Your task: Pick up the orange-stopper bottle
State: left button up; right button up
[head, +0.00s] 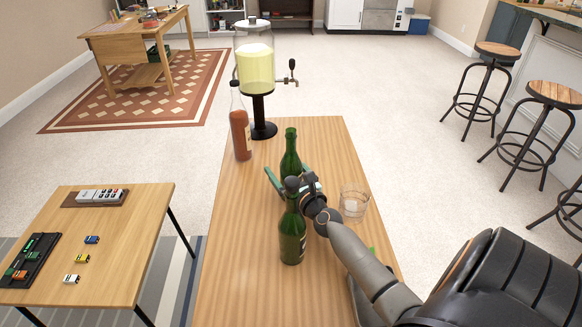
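No orange stopper can be made out on any bottle. A far green bottle (290,148) with a green top stands upright on the long wooden table (235,235). A near green bottle (292,238) with a dark top stands upright in front of it. A clear bottle with orange-red contents (240,133) and a dark cap stands farther back, to the left. My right gripper (284,174) is behind the near bottle's top, its greenish fingers spread to either side of the far green bottle's lower part. Contact cannot be told. My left gripper is out of view.
A glass tumbler (354,204) stands right of my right gripper. A drink dispenser (257,75) with pale yellow liquid is at the table's far end. A lower side table (135,225) with small items is at left. The long table's near left part is clear.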

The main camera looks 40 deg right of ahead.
jog(key=shift+c, duration=0.2)
grip_shut()
dwell(0.6)
jog(key=shift+r, duration=0.1)
